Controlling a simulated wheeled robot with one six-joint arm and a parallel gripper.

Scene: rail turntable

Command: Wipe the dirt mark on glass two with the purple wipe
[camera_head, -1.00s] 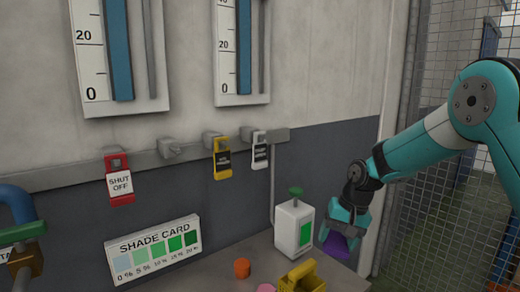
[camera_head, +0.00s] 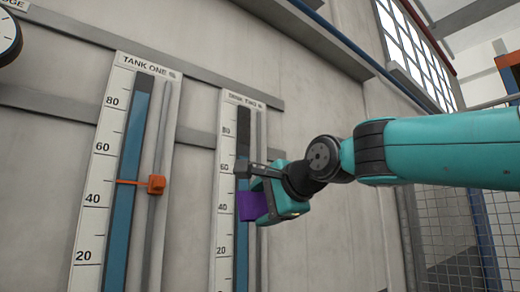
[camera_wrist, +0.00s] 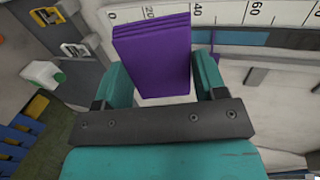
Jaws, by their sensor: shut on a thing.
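My gripper (camera_head: 264,198) is shut on the purple wipe (camera_head: 249,206), which sticks out toward the right-hand gauge, glass two (camera_head: 228,240). The wipe overlaps the middle of its tube in the head view; I cannot tell whether it touches the glass. The tube is dark above and blue below. In the wrist view the folded wipe (camera_wrist: 153,55) stands between both fingers of my gripper (camera_wrist: 160,75), in front of the gauge scale (camera_wrist: 225,12) and beside the blue tube (camera_wrist: 240,38). No dirt mark is discernible; part of the glass is hidden.
Glass one (camera_head: 97,190), labelled tank one, stands to the left with an orange pointer (camera_head: 156,185) on its rod. Grey rails (camera_head: 150,55) cross the wall. Wire mesh (camera_head: 445,240) stands at right. The wrist view shows a white bottle (camera_wrist: 42,75) and hanging tags (camera_wrist: 75,50).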

